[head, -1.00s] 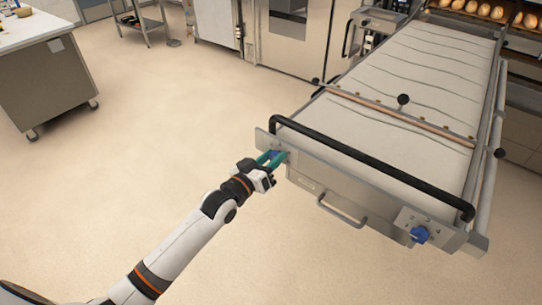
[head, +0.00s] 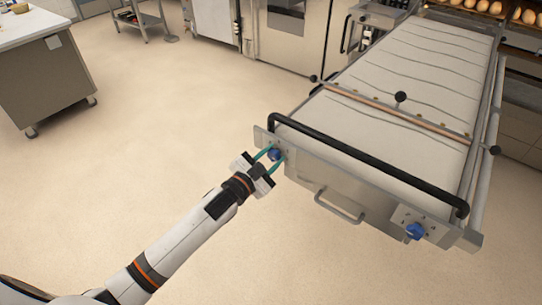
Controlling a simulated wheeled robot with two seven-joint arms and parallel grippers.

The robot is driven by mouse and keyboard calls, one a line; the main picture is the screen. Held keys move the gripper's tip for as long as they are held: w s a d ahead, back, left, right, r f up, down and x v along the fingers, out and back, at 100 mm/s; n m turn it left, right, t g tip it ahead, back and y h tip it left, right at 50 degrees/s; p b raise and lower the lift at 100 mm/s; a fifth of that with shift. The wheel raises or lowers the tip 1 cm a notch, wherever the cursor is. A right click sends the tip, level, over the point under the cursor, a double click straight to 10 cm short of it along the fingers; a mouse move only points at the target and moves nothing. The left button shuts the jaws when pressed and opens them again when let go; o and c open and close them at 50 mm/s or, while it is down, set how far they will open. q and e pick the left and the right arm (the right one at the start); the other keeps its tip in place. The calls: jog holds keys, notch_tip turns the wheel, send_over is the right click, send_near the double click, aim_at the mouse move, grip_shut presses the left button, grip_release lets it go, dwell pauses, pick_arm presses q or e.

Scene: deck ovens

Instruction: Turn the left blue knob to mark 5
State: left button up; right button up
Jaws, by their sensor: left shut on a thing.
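The left blue knob (head: 274,154) sits on the left end of the loader's front panel. My left gripper (head: 271,156) reaches it from the lower left, with one green finger on each side; it is shut on the knob. The marks around this knob are too small and too covered to read, so its setting cannot be told. The right blue knob (head: 414,231) sits on a plate with small numbers at the panel's right end, with nothing touching it. My right gripper is not in view.
A black handle bar (head: 365,160) runs along the loader's front edge, just above the panel. A metal pull handle (head: 338,207) sticks out below. The loader's pale cloth belt (head: 410,75) extends back towards bread loaves.

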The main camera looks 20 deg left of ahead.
pick_arm(q)
jog(key=shift+f+m, duration=0.2)
jog(key=shift+m, duration=1.3)
jog(key=o, duration=1)
jog(key=shift+r, duration=0.1)
jog(key=b+v, duration=0.3)
jog(key=v, duration=0.9)
